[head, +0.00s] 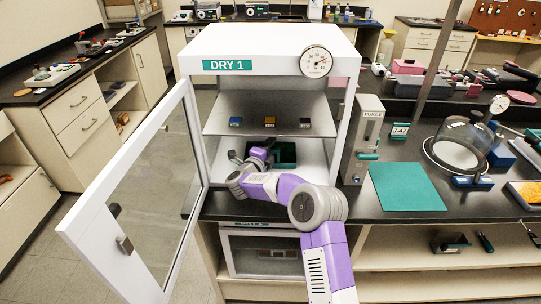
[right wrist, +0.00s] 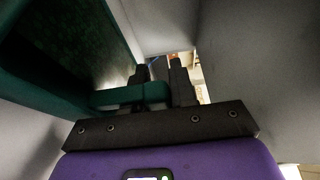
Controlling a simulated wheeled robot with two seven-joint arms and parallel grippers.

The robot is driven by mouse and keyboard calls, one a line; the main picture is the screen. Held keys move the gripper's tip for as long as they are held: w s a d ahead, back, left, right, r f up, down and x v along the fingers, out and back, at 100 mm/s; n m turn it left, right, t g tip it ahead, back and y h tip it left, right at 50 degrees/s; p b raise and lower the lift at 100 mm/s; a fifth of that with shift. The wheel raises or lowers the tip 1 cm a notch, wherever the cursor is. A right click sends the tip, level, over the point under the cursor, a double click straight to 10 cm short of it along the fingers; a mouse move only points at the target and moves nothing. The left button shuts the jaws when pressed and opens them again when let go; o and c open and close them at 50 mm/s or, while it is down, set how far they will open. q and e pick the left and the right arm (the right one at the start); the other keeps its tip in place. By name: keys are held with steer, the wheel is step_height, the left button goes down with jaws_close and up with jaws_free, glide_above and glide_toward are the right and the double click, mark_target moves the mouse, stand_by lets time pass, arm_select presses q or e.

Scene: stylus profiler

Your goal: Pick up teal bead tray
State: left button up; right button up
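The teal bead tray (head: 285,164) sits on the floor of the open dry cabinet marked DRY 1 (head: 228,66). Its dark green inside shows in the head view, and my right gripper partly hides its left end. In the right wrist view the tray's wall (right wrist: 35,90) fills the upper left. My right gripper (right wrist: 160,85) has its two dark fingers on either side of a teal handle-like bar at the tray's end. The bar fills the gap between them, so the gripper looks shut on the tray. The tray's underside is hidden. My left gripper is not in view.
The cabinet's glass door (head: 150,190) stands open to the left. A shelf (head: 268,120) with several small blocks is above the tray. The cabinet's side walls are close. A purge meter (head: 362,140) and a teal mat (head: 408,187) are on the counter to the right.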

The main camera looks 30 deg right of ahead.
jaws_close()
steer(key=shift+r, duration=0.15)
steer(key=shift+r, duration=0.65)
step_height(320, 180, up, 3)
steer(key=shift+f+p, duration=0.15)
steer(key=shift+p, duration=0.5)
steer(key=s+a, duration=0.4)
steer(key=s, duration=0.3)
steer(key=s+a, duration=0.5)
steer(key=s, duration=0.3)
steer(key=shift+s+a+f, duration=0.2)
steer(key=shift+a+f, duration=0.05)
steer(key=shift+f, duration=0.1)
steer(key=shift+o, duration=0.7)
jaws_free()
jaws_close()
